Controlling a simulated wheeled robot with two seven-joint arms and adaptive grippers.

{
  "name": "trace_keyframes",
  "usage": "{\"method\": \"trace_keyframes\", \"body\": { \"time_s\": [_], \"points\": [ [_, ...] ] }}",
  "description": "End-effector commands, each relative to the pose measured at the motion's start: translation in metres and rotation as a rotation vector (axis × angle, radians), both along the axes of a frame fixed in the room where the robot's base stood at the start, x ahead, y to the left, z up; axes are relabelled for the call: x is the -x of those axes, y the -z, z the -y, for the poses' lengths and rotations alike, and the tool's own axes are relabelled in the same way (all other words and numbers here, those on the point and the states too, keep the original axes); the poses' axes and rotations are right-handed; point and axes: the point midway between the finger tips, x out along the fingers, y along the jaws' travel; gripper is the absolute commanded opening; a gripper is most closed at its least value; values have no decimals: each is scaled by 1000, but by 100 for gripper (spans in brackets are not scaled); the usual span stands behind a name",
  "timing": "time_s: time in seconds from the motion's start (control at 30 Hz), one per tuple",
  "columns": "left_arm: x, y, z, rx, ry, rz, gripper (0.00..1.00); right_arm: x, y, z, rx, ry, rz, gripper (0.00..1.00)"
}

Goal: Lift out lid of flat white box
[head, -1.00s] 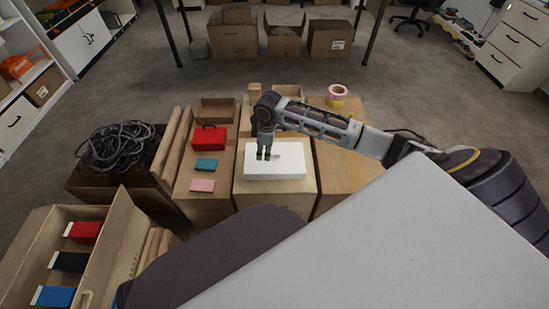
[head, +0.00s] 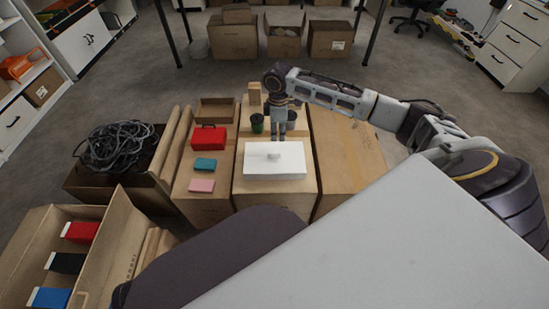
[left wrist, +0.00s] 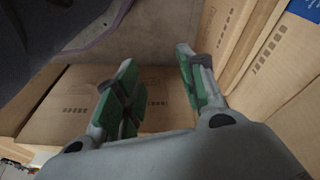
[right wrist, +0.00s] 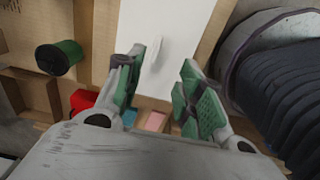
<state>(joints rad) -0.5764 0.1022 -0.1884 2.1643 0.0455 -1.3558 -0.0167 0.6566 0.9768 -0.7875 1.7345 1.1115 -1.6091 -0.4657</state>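The flat white box (head: 262,175) lies on a carton in the middle of the head view. A small pale handle (head: 274,155) stands up from its white lid (head: 290,160). The lid lies flat on the box. My right gripper (head: 277,139) points down at the box's far edge, behind the handle. In the right wrist view its fingers (right wrist: 163,60) are apart and empty, with the handle (right wrist: 156,52) beyond the tips and not between them. My left gripper (left wrist: 156,58) is open and empty, low among cartons; the head view does not show it.
A dark green cup (head: 257,123) and a grey cup (head: 291,120) stand beside my right wrist. Red (head: 208,138), teal (head: 205,164) and pink (head: 201,186) boxes lie on the carton to the left. A cable-filled carton (head: 80,185) is further left. The right carton top (head: 345,150) is clear.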

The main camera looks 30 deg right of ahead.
Motion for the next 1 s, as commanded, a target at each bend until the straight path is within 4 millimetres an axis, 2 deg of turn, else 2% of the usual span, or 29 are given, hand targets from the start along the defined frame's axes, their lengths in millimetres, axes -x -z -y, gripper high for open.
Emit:
{"method": "trace_keyframes", "body": {
  "time_s": [0.17, 0.47, 0.7, 1.0],
  "points": [
    [-1, -3, 1, 4, 0, 8, 40, 0, 14, 0, 0, 0, -1, 38],
    [-4, -15, 3, 17, 2, 34, 40, 0, 52, -1, -1, -1, -2, 38],
    [-4, -31, 6, 30, 4, 61, 40, -1, 79, 0, 1, 0, -1, 38],
    [0, -37, 7, 34, 7, 61, 40, -1, 85, -1, 0, -1, 0, 38]
  ]
}}
